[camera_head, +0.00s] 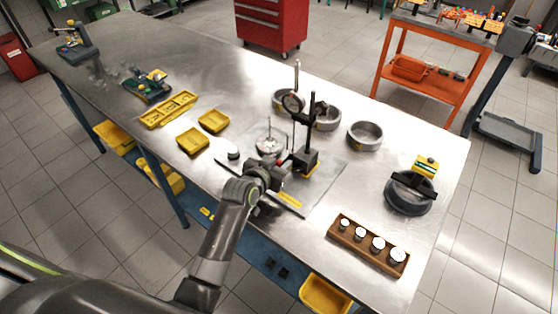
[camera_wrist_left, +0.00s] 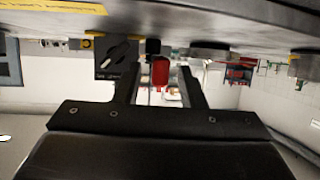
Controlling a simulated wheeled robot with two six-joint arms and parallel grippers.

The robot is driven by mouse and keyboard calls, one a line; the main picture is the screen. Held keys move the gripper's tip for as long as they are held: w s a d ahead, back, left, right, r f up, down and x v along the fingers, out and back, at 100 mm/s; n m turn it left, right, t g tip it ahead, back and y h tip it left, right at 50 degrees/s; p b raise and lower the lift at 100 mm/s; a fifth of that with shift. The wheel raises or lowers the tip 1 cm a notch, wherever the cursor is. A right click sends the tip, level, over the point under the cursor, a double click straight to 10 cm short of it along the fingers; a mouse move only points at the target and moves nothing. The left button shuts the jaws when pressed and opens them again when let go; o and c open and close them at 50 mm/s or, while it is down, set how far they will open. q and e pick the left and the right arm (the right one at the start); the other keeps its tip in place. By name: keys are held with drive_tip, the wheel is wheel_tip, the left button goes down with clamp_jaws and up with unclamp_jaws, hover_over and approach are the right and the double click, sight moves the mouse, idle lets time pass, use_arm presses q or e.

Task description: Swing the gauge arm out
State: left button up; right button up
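The dial gauge (camera_head: 293,102) sits on an arm of a black post (camera_head: 311,120), which rises from a black block base (camera_head: 305,160) on a grey plate (camera_head: 325,185). In the left wrist view, which appears upside down, the base (camera_wrist_left: 115,60) shows its switch just left of the fingers. My left gripper (camera_head: 274,171) is low beside the base, on its near left side. In the wrist view its fingers (camera_wrist_left: 158,55) are apart, with a small black piece and a red patch visible between them. I cannot tell whether they touch anything. My right gripper is not in view.
Metal rings (camera_head: 365,136) stand behind and right of the plate. A wooden rack of pistons (camera_head: 368,246) lies at the front right, near a dark ring tool (camera_head: 408,192). Yellow trays (camera_head: 192,140) sit left.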

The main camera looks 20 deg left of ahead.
use_arm(q)
drive_tip(key=shift+w+f, duration=0.1)
drive_tip(key=shift+w, duration=0.15)
drive_tip(key=shift+c, duration=0.3)
clamp_jaws()
